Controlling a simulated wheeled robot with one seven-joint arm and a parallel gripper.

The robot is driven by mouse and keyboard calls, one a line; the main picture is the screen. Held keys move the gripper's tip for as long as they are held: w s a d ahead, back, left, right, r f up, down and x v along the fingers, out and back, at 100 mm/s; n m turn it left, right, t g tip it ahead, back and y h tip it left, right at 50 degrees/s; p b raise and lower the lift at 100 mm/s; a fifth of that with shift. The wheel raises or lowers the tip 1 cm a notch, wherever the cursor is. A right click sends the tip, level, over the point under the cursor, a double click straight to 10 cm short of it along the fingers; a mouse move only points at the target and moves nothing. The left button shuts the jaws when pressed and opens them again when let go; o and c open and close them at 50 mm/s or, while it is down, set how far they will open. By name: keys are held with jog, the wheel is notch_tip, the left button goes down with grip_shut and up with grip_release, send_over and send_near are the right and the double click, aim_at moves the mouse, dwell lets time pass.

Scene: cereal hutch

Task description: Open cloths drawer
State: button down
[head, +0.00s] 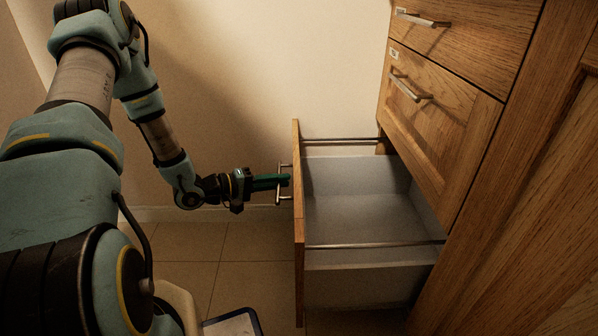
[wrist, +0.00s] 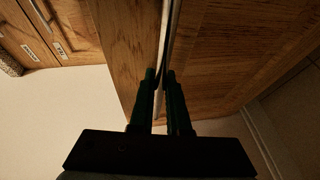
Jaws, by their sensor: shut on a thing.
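The bottom drawer (head: 365,195) of the wooden cabinet is pulled far out in the head view. Its inside is pale grey and empty, with metal rails along both sides. Its wooden front (head: 298,225) faces left and carries a metal bar handle (head: 283,186). My gripper (head: 286,180) is at this handle, with its green fingers reaching to the bar. In the wrist view the two fingers (wrist: 162,75) are closed on the light metal handle bar (wrist: 160,95), in front of the wood. Any label on this drawer is hidden from view.
Two shut drawers, the upper (head: 470,30) and the one below it (head: 440,115), sit above the open one. A wooden panel (head: 530,230) stands at the right. A pale wall (head: 270,70) is behind.

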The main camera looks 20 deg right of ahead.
jog(key=shift+w+a, duration=0.15)
jog(key=shift+a, duration=0.35)
jog(key=c, duration=1.2)
grip_release()
jog(key=shift+o, duration=0.2)
jog(key=a+r+p, duration=0.2)
jog(key=a+p, duration=0.1)
jog(key=a, duration=0.7)
jog(key=shift+a, duration=0.3)
